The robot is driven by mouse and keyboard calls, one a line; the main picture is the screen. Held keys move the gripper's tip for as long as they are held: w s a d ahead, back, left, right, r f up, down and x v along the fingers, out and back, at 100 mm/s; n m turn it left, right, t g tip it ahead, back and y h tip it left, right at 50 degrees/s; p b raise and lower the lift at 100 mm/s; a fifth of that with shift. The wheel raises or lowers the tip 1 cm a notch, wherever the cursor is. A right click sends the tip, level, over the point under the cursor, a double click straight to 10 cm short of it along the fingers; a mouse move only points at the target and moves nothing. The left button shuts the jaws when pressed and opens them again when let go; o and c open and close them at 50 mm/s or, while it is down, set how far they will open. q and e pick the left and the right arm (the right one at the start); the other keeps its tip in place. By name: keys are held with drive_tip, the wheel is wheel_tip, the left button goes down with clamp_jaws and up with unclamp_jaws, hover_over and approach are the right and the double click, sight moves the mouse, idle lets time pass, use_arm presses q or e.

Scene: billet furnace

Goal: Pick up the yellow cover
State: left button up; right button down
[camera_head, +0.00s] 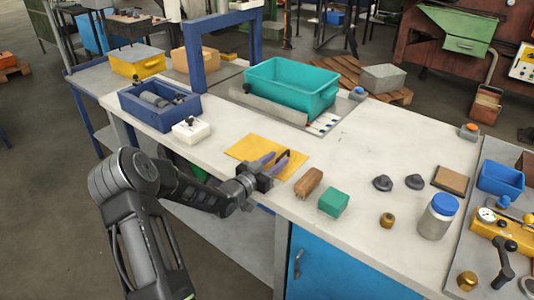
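The yellow cover (243,147) is a thin flat plate lying on the light worktop near its front edge, in the middle of the head view. A small dark curved piece, perhaps its handle, shows by the fingers. My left gripper (270,162) reaches in from the left over the front edge, above the cover's near right part. Its two purplish fingers are apart, and I see nothing clamped between them. The gripper hides part of the cover, and I cannot tell whether the fingers touch it. My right gripper is not in view.
A brown block (308,183) and a green block (333,203) stand just right of the gripper. A teal bin (291,88) is behind, and a blue bin (160,106) and white box (191,131) are left. A blue-capped jar (438,217) stands right.

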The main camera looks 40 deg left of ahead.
use_arm(q)
drive_tip(key=shift+w, duration=0.75)
drive_tip(key=shift+c, duration=0.2)
clamp_jaws()
idle(1.1)
